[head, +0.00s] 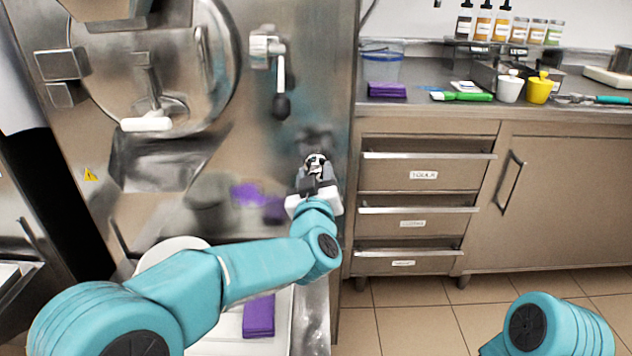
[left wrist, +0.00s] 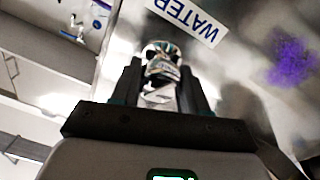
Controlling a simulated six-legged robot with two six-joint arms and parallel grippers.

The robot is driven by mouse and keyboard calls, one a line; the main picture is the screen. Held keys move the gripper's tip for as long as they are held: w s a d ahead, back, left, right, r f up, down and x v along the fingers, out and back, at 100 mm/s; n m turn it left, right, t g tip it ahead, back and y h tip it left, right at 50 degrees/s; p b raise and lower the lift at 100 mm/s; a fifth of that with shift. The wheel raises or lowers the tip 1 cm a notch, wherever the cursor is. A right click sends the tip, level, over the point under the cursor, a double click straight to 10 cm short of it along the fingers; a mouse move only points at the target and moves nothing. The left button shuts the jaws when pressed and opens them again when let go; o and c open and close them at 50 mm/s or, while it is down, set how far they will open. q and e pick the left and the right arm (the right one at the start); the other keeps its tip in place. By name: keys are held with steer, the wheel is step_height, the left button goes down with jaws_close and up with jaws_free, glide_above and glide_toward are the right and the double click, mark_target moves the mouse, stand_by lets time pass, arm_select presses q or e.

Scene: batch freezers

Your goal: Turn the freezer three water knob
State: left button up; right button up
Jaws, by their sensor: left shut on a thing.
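The water knob (head: 316,160) is a shiny metal knob on the right part of the freezer's steel front (head: 245,150). My left gripper (head: 314,178) is at the knob, with its fingers on both sides of it. In the left wrist view the chrome knob (left wrist: 160,62) sits between the dark fingers of my left gripper (left wrist: 160,84), which is shut on it. A white label reading WATER (left wrist: 188,18) is on the panel beside the knob. My fingers hide part of the knob. My right arm shows at the lower right, but its gripper is out of view.
A lever with a black end (head: 281,105) hangs above the knob. The freezer's round door (head: 185,50) and its spout tray (head: 160,165) are to the left. A counter with drawers (head: 420,178) stands right of the freezer. The tiled floor (head: 430,315) before it is clear.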

arm_select(q)
steer(key=shift+n, duration=0.4)
steer(key=o, duration=1)
steer(key=shift+o, duration=0.2)
steer(key=s+f+p, duration=0.1)
steer(key=s, duration=1.5)
steer(key=shift+s+a, duration=0.15)
steer(key=shift+a, duration=0.05)
